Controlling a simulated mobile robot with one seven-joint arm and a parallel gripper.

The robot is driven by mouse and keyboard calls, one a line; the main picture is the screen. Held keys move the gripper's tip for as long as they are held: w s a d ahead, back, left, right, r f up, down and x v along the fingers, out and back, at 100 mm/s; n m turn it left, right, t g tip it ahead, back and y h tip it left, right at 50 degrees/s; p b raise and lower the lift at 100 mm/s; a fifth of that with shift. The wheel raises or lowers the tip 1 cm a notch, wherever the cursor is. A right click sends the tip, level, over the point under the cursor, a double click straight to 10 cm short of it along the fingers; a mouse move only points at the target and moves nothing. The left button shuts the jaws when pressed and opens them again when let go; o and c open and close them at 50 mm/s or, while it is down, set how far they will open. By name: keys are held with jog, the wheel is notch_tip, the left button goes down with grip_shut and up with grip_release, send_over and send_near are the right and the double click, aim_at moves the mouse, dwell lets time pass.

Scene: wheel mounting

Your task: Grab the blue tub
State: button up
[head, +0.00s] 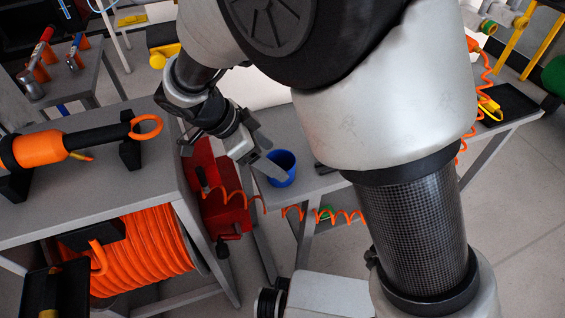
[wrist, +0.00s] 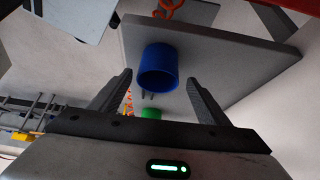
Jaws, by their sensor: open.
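The blue tub (head: 281,168) stands upright near the left end of a grey table in the head view, small and open at the top. In the wrist view the blue tub (wrist: 158,68) shows ahead of the fingers, between their lines. My gripper (head: 268,168) is close beside the tub at its left in the head view, and one finger covers part of the view there. In the wrist view my gripper (wrist: 159,82) is open with its two fingers spread wide and nothing between them. I cannot tell whether a finger touches the tub.
The grey table (head: 318,184) carries the tub. A coiled orange hose (head: 325,214) hangs by its front edge. A red box (head: 215,190) stands at the left, beside a grey workbench (head: 90,190) with an orange tool (head: 38,149). A green item (wrist: 151,113) lies below the tub.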

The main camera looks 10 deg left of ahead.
aim_at(281, 164)
jog(key=b+x, duration=0.1)
jog(key=x, duration=0.3)
jog(key=shift+d+f, duration=0.15)
jog(key=shift+f, duration=0.05)
jog(key=shift+r, duration=0.1)
jog(key=c, duration=1.2)
